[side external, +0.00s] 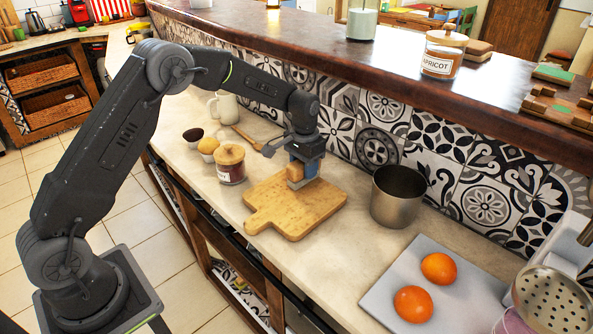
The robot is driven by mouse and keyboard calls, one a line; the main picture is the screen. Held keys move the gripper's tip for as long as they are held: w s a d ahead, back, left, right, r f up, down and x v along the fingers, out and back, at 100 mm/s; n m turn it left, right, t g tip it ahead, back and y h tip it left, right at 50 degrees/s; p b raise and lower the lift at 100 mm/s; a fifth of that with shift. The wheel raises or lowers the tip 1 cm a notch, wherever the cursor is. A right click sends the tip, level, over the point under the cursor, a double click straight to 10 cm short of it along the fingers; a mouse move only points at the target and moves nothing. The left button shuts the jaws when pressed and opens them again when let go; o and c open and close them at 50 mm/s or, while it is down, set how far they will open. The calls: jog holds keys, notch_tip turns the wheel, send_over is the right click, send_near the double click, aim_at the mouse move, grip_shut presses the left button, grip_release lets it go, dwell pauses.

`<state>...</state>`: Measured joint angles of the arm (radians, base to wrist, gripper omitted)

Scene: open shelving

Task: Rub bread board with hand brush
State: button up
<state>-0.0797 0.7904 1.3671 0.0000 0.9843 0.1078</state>
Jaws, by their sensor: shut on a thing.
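The bread board (273,208) is a light wooden board with a short handle toward the lower left, lying flat on the pale counter. My gripper hides part of the brush.
A metal pot (397,196) stands just right of the board. A lidded jar (230,165) stands to its left, near small bowls and a white mug (224,106). A white board (380,299) with two oranges lies at lower right. The tiled wall (375,147) rises close behind.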

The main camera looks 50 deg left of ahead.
jog(key=shift+w+a, duration=0.1)
jog(key=shift+w, duration=0.55)
jog(key=shift+s+a, duration=0.15)
jog(key=shift+a, duration=0.6)
jog(key=shift+s+d, duration=0.1)
jog(key=shift+s, duration=6.75)
notch_tip(320, 180, up, 8)
